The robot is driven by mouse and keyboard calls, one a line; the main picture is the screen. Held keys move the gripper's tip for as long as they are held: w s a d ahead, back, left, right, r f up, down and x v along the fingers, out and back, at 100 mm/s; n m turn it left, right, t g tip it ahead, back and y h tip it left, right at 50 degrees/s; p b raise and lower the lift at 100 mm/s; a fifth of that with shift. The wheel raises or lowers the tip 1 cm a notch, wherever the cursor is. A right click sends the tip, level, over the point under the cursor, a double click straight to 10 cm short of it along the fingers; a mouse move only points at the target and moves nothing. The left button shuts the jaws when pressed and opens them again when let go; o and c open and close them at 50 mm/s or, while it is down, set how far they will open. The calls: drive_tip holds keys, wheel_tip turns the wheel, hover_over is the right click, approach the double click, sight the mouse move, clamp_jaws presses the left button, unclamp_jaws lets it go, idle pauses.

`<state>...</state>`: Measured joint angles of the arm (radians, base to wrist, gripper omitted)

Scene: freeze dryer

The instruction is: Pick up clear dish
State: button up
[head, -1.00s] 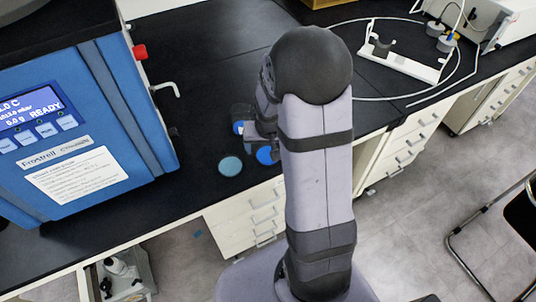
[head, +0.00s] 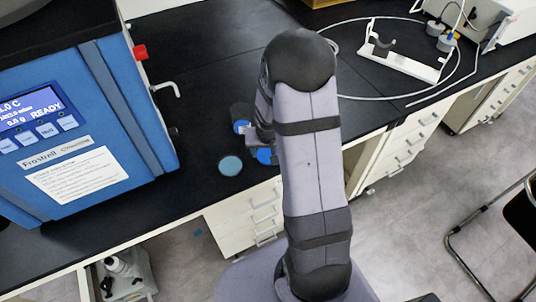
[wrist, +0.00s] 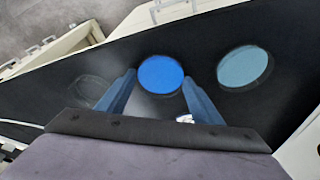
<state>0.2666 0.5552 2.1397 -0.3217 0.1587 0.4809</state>
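The clear dish shows in the wrist view as a faint, see-through round outline (wrist: 90,88) on the black bench top, left of my gripper's left finger. I cannot make it out in the head view, where my arm covers part of the bench. My gripper (wrist: 159,77) is open, its two blue-grey fingers apart with nothing held. A bright blue round dish (wrist: 160,74) appears between the fingertips in the wrist view. Whether the fingers are level with it I cannot tell. In the head view my gripper is mostly hidden behind my arm.
A teal round dish (wrist: 243,67) lies right of the blue one; it also shows in the head view (head: 230,166), near the bench's front edge. The blue freeze dryer (head: 75,130) stands at left. A white stand (head: 405,55) and tubing lie at back right.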

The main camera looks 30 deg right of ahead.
sight(268, 157)
wheel_tip(268, 157, up, 10)
drive_tip(key=w+d+n+y+p, duration=0.1)
drive_tip(key=w+d+n+p, duration=0.2)
drive_tip(key=w, duration=0.8)
drive_tip(key=w+d+n+y+p, duration=0.1)
drive_tip(key=w+d+n+p, duration=0.1)
drive_tip(key=w+n+p, duration=0.4)
drive_tip(key=shift+w+d+f+y, duration=0.3)
drive_tip(key=shift+w+d, duration=0.1)
drive_tip(key=shift+w, duration=2)
drive_tip(key=shift+p, duration=0.35)
